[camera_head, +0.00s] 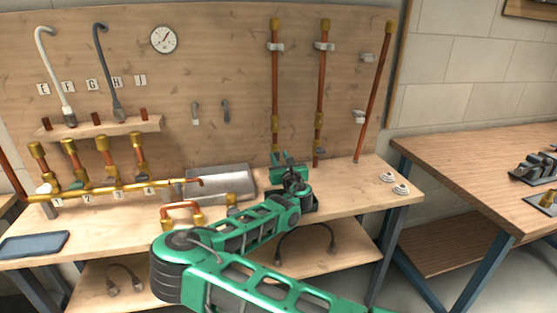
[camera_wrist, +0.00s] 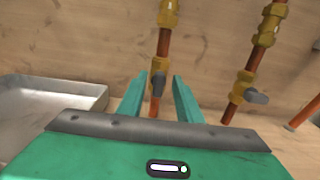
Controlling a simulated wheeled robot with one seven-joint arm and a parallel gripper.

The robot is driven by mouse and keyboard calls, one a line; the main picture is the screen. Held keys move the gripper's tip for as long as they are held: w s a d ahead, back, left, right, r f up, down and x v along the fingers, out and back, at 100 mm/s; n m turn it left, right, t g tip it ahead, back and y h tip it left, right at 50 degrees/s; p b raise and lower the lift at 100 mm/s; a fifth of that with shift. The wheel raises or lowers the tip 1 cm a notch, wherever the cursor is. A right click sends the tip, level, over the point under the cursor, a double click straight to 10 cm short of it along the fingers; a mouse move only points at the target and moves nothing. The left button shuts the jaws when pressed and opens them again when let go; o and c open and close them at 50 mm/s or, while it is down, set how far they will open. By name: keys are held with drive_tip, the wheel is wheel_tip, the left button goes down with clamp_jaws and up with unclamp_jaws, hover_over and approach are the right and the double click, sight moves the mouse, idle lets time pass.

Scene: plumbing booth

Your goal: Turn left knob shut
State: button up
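The left valve (camera_wrist: 161,74) is brass on a vertical copper pipe, with its grey knob (camera_wrist: 157,86) pointing down along the pipe. My gripper (camera_wrist: 159,82) is open, its two green fingers either side of this knob in the wrist view; I cannot tell whether they touch it. In the head view my gripper (camera_head: 284,158) is at the foot of the left copper pipe (camera_head: 275,85) and partly hides the valve there. The right valve (camera_wrist: 243,86) has its grey knob (camera_wrist: 257,96) pointing sideways to the right.
A grey metal tray (camera_head: 222,181) stands left of my gripper, also seen in the wrist view (camera_wrist: 60,90). A brass manifold (camera_head: 110,189) with several pipes is farther left. A slanted copper pipe (camera_head: 376,90) is at right.

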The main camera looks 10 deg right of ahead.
drive_tip(key=shift+w, duration=0.4)
drive_tip(key=shift+c, duration=0.3)
clamp_jaws()
drive_tip(key=shift+m, duration=0.3)
drive_tip(key=m, duration=0.5)
drive_tip(key=d+m, duration=0.1)
drive_tip(key=m, duration=0.2)
drive_tip(key=shift+f, duration=0.2)
drive_tip(key=shift+m, duration=0.3)
